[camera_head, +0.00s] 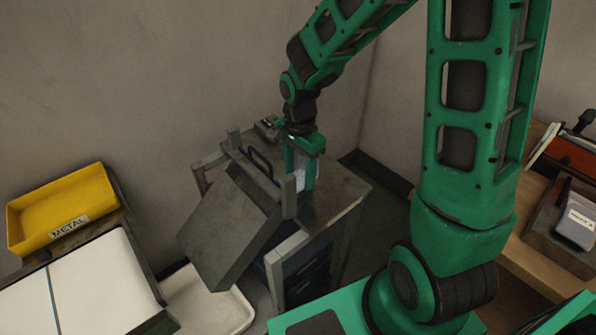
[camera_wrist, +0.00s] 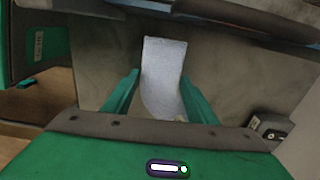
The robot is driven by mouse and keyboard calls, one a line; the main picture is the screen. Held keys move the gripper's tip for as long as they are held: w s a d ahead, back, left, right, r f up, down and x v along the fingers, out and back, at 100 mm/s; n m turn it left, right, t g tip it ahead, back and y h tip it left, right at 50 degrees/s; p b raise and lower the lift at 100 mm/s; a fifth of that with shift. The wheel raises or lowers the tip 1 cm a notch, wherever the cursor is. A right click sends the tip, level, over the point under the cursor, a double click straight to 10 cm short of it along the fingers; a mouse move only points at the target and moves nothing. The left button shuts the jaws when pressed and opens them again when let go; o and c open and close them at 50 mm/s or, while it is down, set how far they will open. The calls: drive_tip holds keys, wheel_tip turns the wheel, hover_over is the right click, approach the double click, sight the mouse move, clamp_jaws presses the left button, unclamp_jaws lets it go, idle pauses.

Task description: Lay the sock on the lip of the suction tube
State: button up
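The sock is a white, slightly curved strip (camera_wrist: 163,70) in the wrist view, with a straight far end and a near end bending right. In the head view a pale patch of it (camera_head: 298,168) shows between the fingers. My gripper (camera_head: 302,186) points down over the grey metal cabinet (camera_head: 335,195). Its two green fingers (camera_wrist: 160,77) stand apart, one along each side edge of the sock. Whether they press on it, or it lies on something beneath, I cannot tell. I cannot make out the suction tube's lip for certain.
A tilted grey metal box or panel (camera_head: 225,228) stands by the cabinet's left front, with upright posts beside it. A yellow bin marked METAL (camera_head: 62,212) and a white surface (camera_head: 85,285) are at left. A wooden bench (camera_head: 538,232) is at right.

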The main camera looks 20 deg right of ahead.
drive_tip(key=shift+o, duration=1.2)
wheel_tip(320, 180, up, 12)
drive_tip(key=s+d+r+n, duration=0.1)
drive_tip(key=s+d+n, duration=0.3)
drive_tip(key=s+d, duration=0.4)
drive_tip(key=s+d+n, duration=0.3)
drive_tip(key=s+d, duration=0.6)
drive_tip(key=s, duration=0.6)
drive_tip(key=shift+s+d+r+n, duration=0.2)
drive_tip(key=shift+r+n, duration=0.2)
drive_tip(key=shift+w+f, duration=0.25)
drive_tip(key=shift+w, duration=0.4)
